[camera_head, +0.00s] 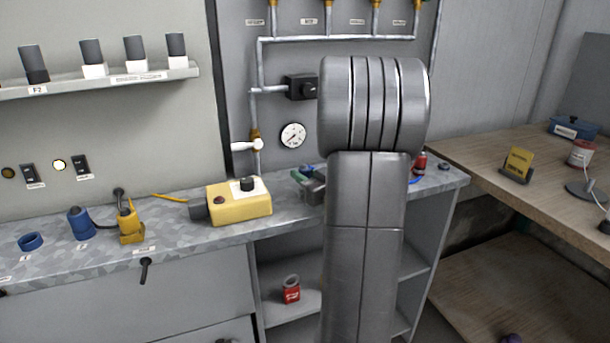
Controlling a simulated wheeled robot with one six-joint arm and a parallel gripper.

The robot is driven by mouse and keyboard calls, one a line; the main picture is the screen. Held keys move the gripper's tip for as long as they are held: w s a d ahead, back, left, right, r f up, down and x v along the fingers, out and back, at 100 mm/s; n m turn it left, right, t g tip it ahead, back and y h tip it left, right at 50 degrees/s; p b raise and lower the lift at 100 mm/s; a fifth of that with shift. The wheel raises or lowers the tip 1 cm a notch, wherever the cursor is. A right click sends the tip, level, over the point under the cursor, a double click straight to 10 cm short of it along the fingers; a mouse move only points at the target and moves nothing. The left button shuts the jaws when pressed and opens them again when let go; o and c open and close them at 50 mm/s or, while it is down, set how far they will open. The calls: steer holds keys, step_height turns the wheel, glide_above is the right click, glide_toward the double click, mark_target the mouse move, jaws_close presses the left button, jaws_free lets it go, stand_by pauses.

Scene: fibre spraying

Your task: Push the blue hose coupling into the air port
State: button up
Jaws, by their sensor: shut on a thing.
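My gripper is hidden behind my own grey arm, which fills the middle of the view. What it holds cannot be seen. A small blue piece (416,180) shows just right of my arm on the bench, next to a red item; I cannot tell whether it belongs to the hose coupling. A blue cylindrical fitting (80,224) stands on the bench at the left, with a dark hose near it. I cannot make out the air port; the pipe panel (285,180) behind the bench is partly covered by my arm.
A gauge (292,135) and white-handled valve (247,146) are behind. A wooden table (490,170) stands right.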

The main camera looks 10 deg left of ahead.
steer(key=shift+f+b, duration=0.35)
steer(key=shift+f, duration=0.15)
steer(key=o, duration=1.1)
steer(key=v, duration=1.3)
steer(key=shift+s+d+p, duration=0.3)
steer(key=shift+p, duration=0.1)
steer(key=x, duration=1.4)
steer(key=shift+b, duration=0.4)
steer(key=shift+d, duration=0.15)
